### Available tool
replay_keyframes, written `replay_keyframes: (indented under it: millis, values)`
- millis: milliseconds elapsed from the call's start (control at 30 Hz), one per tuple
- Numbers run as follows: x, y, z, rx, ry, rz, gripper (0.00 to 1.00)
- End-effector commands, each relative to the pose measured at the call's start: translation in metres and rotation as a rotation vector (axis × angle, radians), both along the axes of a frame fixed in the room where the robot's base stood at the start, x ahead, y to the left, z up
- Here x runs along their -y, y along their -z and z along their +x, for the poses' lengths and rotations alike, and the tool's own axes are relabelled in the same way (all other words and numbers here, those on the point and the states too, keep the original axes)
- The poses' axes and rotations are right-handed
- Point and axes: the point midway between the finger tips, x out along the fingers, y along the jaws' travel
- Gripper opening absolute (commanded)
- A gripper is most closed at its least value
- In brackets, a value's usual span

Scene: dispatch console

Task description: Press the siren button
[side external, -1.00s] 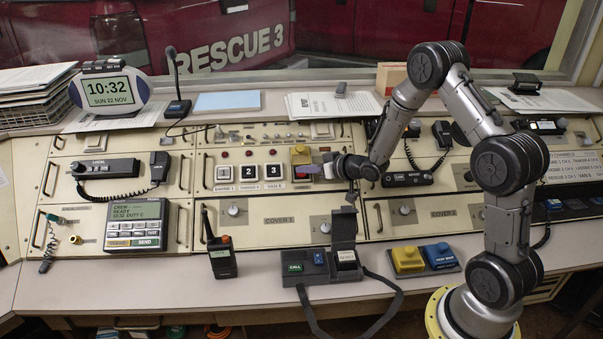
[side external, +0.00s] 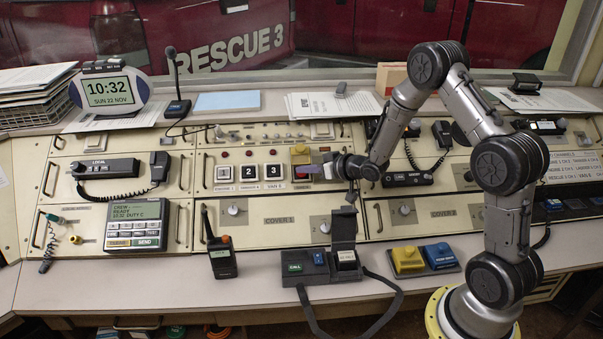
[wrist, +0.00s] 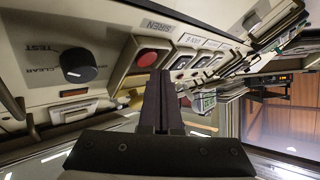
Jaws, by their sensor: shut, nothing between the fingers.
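My gripper (wrist: 160,76) is shut and empty. Its fingertips overlap the lower edge of the button's frame in the wrist view; I cannot tell whether they touch it. In the side external view my gripper (side external: 314,170) reaches left to the panel, right of the numbered buttons.
The numbered buttons (side external: 248,172) sit left of the siren spot. Below are the COVER 1 panel (side external: 280,220) and a black box with a raised lid (side external: 343,229). A radio handset (side external: 221,255) stands lower left. A coiled-cord handset (side external: 443,134) is to the right.

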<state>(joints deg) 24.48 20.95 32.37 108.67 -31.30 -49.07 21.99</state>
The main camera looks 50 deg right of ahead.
Motion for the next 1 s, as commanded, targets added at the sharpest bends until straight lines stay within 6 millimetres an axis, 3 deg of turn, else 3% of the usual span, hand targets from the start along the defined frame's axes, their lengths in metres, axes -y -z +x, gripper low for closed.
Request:
replay_keyframes:
  millis: [1000]
  values:
    - [0.0035, 0.0073, 0.0032, 0.0, 0.0, 0.0, 0.0]
